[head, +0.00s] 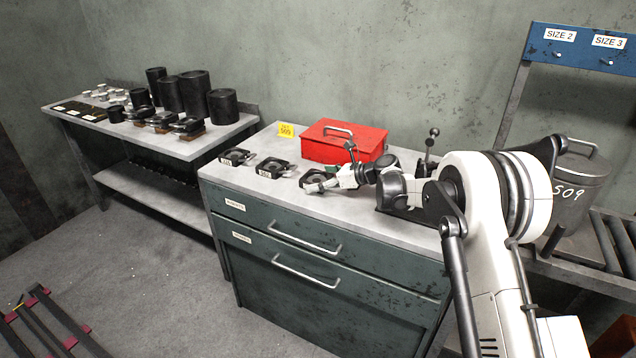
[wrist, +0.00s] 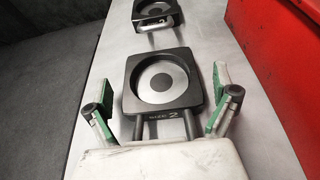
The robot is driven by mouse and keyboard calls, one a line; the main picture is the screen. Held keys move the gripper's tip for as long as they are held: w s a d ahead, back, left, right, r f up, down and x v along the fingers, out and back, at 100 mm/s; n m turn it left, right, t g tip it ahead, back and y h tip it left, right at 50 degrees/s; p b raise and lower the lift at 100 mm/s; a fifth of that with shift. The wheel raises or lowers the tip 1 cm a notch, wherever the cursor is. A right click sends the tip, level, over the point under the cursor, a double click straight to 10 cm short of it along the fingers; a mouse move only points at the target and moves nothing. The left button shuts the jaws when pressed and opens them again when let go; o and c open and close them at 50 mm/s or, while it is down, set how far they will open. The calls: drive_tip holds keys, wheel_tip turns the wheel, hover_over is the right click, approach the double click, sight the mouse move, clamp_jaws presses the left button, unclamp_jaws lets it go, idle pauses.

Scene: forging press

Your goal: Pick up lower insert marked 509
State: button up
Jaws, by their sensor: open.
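Three dark square inserts with round recesses lie in a row on the cabinet top: a left one (head: 236,156), a middle one (head: 272,167) and a right one (head: 311,178), by my gripper (head: 333,182). In the wrist view, the nearest insert (wrist: 126,83) has a silvery ring in its recess and "SIZE 2" on its front edge. My gripper (wrist: 166,108) is open, with green-padded fingers apart on either side of that insert's front edge. Another insert (wrist: 157,14) lies beyond it. I can read no 509 on any insert. A yellow tag (head: 285,130) reading 509 stands behind the row.
A red toolbox (head: 343,141) stands close behind the row; its side (wrist: 285,60) fills the right of the wrist view. A lidded metal container (head: 578,195) marked 509 is at right. A left bench (head: 215,136) carries black cylinders (head: 195,92) and other parts.

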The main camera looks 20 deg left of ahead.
drive_tip(key=c, duration=1.7)
drive_tip(key=shift+c, duration=0.9)
drive_tip(key=shift+r, duration=0.1)
